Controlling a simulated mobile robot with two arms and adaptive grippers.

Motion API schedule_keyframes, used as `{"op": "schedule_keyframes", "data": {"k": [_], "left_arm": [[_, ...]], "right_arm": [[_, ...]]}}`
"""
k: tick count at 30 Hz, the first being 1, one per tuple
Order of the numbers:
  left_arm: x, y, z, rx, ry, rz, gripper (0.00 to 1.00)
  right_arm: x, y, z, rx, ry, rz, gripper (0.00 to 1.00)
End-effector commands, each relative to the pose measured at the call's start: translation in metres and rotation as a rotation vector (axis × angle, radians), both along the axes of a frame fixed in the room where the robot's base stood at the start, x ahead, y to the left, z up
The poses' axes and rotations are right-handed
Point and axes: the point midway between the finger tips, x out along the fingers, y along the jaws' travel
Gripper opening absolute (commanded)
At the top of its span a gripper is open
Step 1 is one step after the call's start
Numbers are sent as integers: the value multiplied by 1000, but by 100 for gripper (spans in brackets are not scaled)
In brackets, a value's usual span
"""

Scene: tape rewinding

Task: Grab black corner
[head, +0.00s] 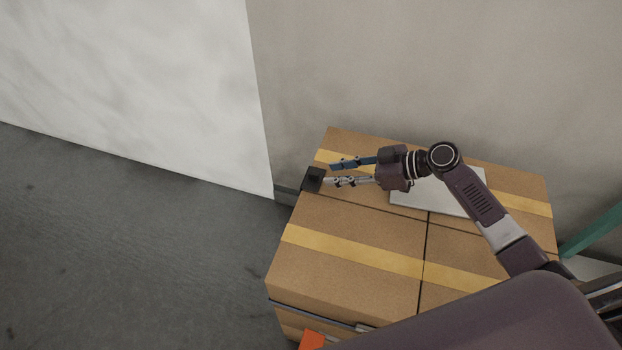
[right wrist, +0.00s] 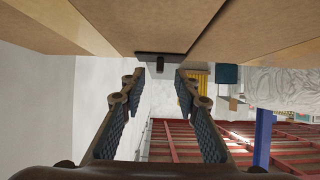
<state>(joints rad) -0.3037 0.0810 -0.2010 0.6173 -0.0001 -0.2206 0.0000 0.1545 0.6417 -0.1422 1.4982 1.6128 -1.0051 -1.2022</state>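The black corner (head: 312,179) is a small dark piece on the left edge of the cardboard boxes, near the back. In the right wrist view the black corner (right wrist: 160,57) is at the box edge, ahead of the fingertips and roughly centred between them. My right gripper (head: 330,174) is open and empty, its fingers pointing left with the tips close to the corner. I cannot tell whether they touch it. The right wrist view also shows the open gripper (right wrist: 158,76) with a clear gap between its fingers. My left gripper is not in view.
The cardboard boxes (head: 365,222) carry yellow tape and dark straps. A flat pale grey object (head: 425,197) lies on top beneath my right arm. A wall (head: 430,80) stands close behind. Open grey floor (head: 130,250) lies to the left. An orange item (head: 311,340) is at the bottom.

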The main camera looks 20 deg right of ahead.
Motion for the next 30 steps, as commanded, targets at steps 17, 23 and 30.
{"op": "schedule_keyframes", "data": {"k": [17, 23, 30], "left_arm": [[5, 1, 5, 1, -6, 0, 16], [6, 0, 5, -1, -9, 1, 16], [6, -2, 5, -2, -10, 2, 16]], "right_arm": [[24, 38, -21, -2, 1, 1, 29], [24, 38, -20, -2, 0, 0, 12], [24, 38, -20, -2, 0, 0, 0]]}}
